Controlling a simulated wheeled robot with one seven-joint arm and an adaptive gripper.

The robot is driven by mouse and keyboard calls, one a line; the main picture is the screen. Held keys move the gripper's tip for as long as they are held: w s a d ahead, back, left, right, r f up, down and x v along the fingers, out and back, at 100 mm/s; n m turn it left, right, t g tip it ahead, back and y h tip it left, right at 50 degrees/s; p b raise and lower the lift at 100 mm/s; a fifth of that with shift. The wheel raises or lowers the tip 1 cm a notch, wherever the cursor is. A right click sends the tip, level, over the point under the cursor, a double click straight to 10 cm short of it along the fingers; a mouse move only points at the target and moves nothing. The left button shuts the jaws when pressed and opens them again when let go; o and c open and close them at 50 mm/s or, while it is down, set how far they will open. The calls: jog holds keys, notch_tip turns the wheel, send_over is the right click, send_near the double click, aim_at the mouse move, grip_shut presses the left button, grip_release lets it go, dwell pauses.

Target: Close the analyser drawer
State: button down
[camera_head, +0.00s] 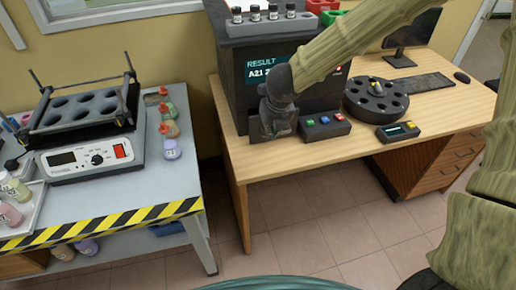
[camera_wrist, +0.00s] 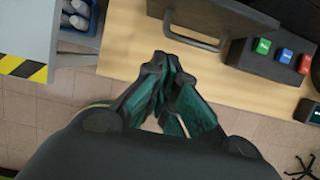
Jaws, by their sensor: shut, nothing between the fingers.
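The analyser (camera_head: 238,92) is a dark box on the wooden desk, its screen reading "RESULT A21" with the rest hidden by my arm. My gripper (camera_head: 277,127) is at the lower front of the analyser and hides much of the drawer there. In the wrist view, the dark drawer (camera_wrist: 225,15) with its grey bar handle (camera_wrist: 196,44) is at the top. My gripper (camera_wrist: 168,62) is shut and empty, its fingertips just below the left part of the handle. I cannot tell whether they touch it, or how far the drawer stands out.
A button box (camera_head: 325,124) with green, blue and red buttons stands right of the drawer. A round black carousel (camera_head: 376,98) and a small display unit (camera_head: 397,132) are farther right. Left, across a gap, is a workbench (camera_head: 185,186) with a striped edge.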

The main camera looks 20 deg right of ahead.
aim_at(254, 126)
jog(key=f+b, duration=0.1)
jog(key=f, duration=0.1)
jog(key=w+a+f+b, duration=0.1)
jog(key=f, duration=0.2)
jog(key=w+a+f+b, duration=0.1)
jog(key=f, duration=0.2)
jog(key=shift+w+a+b, duration=0.1)
jog(key=shift+w+b, duration=0.05)
jog(key=shift+b, duration=0.15)
jog(key=w, duration=0.3)
jog(key=shift+f+p, duration=0.2)
jog(key=shift+p, duration=0.15)
jog(key=shift+w, duration=0.65)
jog(key=shift+w+r+p, duration=0.1)
jog(key=shift+w+p, duration=1.4)
jog(key=shift+w, duration=0.95)
jog(key=shift+d, duration=0.2)
